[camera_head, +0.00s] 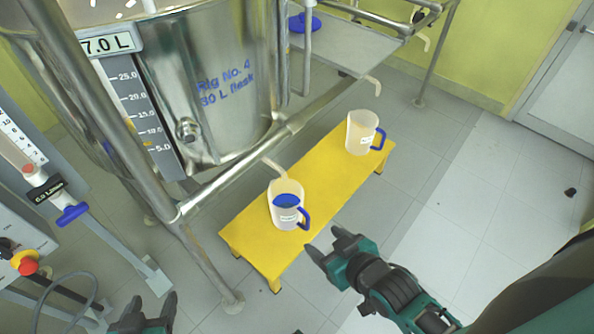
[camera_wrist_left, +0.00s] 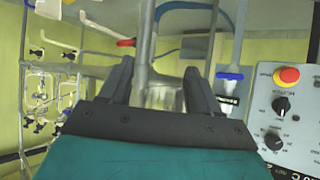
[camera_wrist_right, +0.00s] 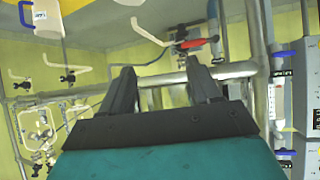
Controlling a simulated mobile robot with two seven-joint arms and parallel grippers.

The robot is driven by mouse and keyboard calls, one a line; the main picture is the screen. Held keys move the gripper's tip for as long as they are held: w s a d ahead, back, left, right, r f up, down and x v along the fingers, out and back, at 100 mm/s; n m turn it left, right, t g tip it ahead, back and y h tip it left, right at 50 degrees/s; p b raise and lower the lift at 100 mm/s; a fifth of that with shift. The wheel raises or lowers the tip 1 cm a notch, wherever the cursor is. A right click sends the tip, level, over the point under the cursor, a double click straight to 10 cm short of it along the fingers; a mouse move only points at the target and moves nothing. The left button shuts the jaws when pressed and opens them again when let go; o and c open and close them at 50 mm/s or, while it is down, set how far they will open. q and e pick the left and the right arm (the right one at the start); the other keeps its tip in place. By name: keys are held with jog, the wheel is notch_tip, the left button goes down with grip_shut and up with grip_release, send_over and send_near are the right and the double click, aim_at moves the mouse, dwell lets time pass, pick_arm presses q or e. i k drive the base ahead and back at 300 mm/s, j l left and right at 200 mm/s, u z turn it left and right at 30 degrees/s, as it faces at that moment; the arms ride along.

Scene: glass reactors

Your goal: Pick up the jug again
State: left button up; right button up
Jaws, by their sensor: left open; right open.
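Two pale jugs with blue handles and white labels stand upright on a yellow bench (camera_head: 318,187). The nearer jug (camera_head: 285,217) has blue liquid inside and its handle points right. The farther jug (camera_head: 358,138) stands near the bench's far end, and no blue shows in it. My right gripper (camera_head: 328,244) is open and empty, just right of and nearer than the near jug's handle, apart from it. A jug with a blue handle shows at the top left of the right wrist view (camera_wrist_right: 49,22). My left gripper (camera_head: 150,306) is open and empty at the bottom left.
A steel vessel (camera_head: 210,80) with a level scale stands behind the bench at left. Pipe frames (camera_head: 240,172) run close along the bench. A control panel with a red button (camera_head: 27,265) is at far left.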

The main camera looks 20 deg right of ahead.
aim_at(286, 196)
jog(key=z, duration=0.6)
jog(key=i+l, duration=0.25)
jog(key=i+l+u, duration=0.25)
jog(key=l, duration=0.3)
jog(key=i+l+u, duration=0.15)
jog(key=l, duration=0.15)
jog(key=u, duration=1.7)
